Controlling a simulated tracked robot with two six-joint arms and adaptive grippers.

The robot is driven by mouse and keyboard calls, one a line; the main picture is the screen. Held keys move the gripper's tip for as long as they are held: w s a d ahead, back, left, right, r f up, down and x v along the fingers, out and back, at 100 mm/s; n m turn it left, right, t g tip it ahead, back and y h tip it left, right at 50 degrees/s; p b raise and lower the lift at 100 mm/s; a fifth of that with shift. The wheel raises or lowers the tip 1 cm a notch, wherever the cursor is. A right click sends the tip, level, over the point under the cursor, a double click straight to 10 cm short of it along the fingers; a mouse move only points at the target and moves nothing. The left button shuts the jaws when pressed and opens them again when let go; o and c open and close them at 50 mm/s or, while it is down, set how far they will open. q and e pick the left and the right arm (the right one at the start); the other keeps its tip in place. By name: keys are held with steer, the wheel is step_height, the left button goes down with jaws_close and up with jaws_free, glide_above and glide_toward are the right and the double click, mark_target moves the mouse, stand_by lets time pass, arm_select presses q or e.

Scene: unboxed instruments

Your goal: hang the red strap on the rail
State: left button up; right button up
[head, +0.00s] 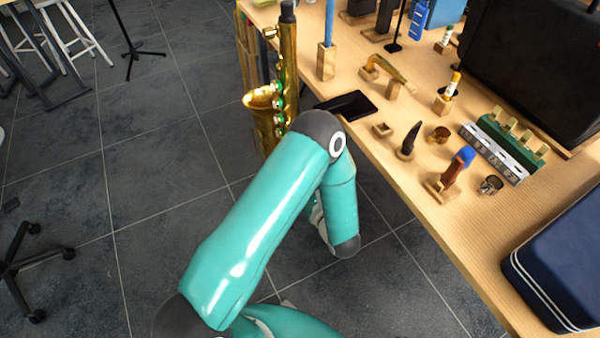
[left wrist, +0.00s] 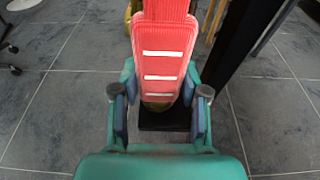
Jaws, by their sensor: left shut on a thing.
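The red strap (left wrist: 164,52) shows in the left wrist view as a broad ribbed band with several white bars across its lower part. My left gripper (left wrist: 161,98) has its two fingers on either side of the strap's lower end and is shut on it. The strap extends away from the gripper toward the top of the picture. In the head view my left arm hides its own gripper, and I cannot make out the strap there. I cannot pick out the rail for certain in either view. My right gripper is in neither view.
A golden saxophone (head: 283,85) stands by the left edge of the wooden table (head: 455,225). The table holds several small instrument parts on wooden stands, a dark panel (head: 540,65) and a blue case (head: 565,258). A black post (left wrist: 236,40) rises near the strap.

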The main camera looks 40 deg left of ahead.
arm_select(q)
steer(key=shift+r+p, duration=0.4)
steer(key=shift+r, duration=0.5)
steer(key=shift+d, duration=0.1)
steer(key=s+d+b, duration=0.1)
steer(key=s+d, duration=0.1)
steer(key=d, duration=0.4)
steer(key=shift+s+d, duration=0.15)
steer(key=shift+s, duration=0.15)
stand_by(0.5)
